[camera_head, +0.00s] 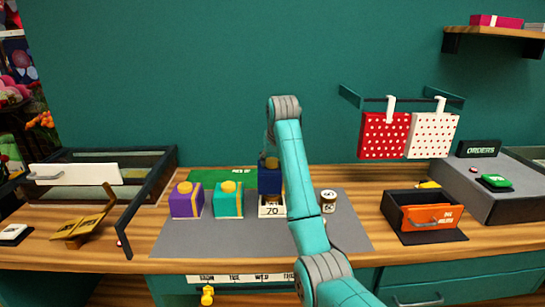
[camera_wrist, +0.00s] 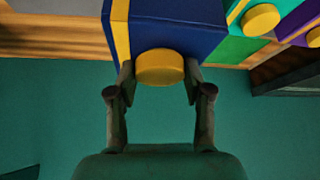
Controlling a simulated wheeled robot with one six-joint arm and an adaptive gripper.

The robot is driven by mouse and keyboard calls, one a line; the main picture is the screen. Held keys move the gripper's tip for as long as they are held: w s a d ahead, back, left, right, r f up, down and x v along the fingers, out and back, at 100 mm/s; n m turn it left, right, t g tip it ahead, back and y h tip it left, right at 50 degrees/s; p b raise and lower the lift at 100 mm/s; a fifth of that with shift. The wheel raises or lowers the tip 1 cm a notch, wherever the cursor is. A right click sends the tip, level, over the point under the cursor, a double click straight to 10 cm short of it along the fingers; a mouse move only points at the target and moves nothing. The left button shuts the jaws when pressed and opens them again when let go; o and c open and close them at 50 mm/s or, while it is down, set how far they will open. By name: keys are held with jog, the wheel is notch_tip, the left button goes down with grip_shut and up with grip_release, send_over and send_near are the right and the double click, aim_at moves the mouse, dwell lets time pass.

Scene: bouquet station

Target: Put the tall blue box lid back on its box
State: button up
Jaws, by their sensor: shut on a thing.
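The tall blue box (camera_head: 265,181) stands near the middle of the grey mat, behind a white "70" sign, partly hidden by my arm. Its blue lid with a yellow ribbon shows close up in the wrist view (camera_wrist: 180,30). The lid's round yellow knob (camera_wrist: 160,67) is between the two fingers of my gripper (camera_wrist: 158,78), which is shut on it. In the head view my arm mostly hides the gripper above the blue box. I cannot tell whether the lid touches the box or is apart from it.
A purple box (camera_head: 186,201) and a teal box (camera_head: 228,201) with yellow knobs stand left of the blue one. An open-topped black bin with an orange front (camera_head: 427,217) stands further right. The mat's front (camera_head: 200,242) is clear.

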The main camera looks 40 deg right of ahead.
aim_at(273, 168)
jog(key=shift+f, duration=2.25)
jog(key=shift+f, duration=1.55)
dwell(1.7)
jog(key=o, duration=1.2)
jog(key=shift+o, duration=0.2)
jog(key=shift+r, duration=0.1)
jog(key=shift+r, duration=3.9)
